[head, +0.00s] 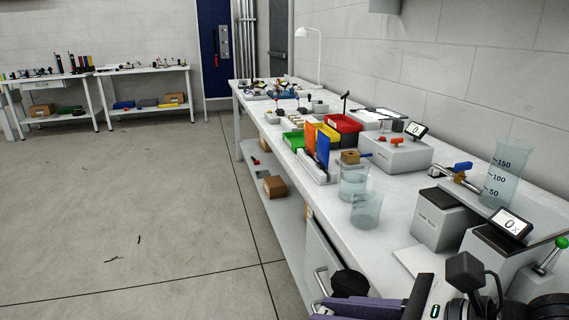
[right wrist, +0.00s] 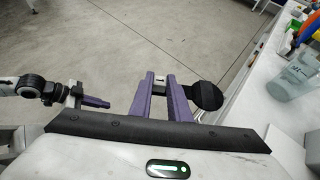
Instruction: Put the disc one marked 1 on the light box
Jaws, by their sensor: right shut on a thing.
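A black round disc (head: 350,283) is held low in front of the bench, beside its front edge. In the right wrist view the disc (right wrist: 207,95) sits to the right of the purple fingers of my right gripper (right wrist: 160,80), which is shut on it. I cannot read a 1 on it. In the head view these purple fingers (head: 352,310) are at the bottom edge. A grey box (head: 437,222) with a dark top and a small unclear label is on the bench; it may be the light box. My left gripper (right wrist: 90,101) shows partly in the right wrist view; its jaw opening is unclear.
Two clear beakers (head: 354,181) stand near the bench's front edge. A taller graduated beaker (head: 503,176), a display scale (head: 492,243) and a white device (head: 396,155) are on the bench. A drawer cabinet (head: 322,262) is below. The floor (head: 140,200) at left is open.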

